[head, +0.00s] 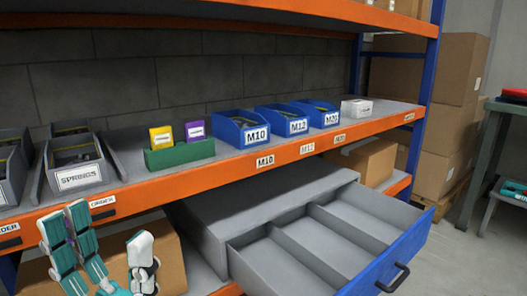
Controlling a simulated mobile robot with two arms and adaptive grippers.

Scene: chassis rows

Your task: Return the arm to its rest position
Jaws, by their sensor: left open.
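My left gripper (106,228) is at the lower left of the head view, in front of the orange shelf beam. Its white and teal fingers point up and stand apart, with nothing between them. They overlap the front of the beam and a cardboard box below it in the picture; I cannot tell whether they touch anything. The rest of the left arm is cut off by the bottom edge. My right gripper is not in view.
An open grey drawer (329,218) with a blue front juts out at lower right. Blue bins (242,128), a green holder (181,153) with yellow and purple cards, and a grey springs bin (77,178) stand on the shelf. A green table (505,105) is at far right.

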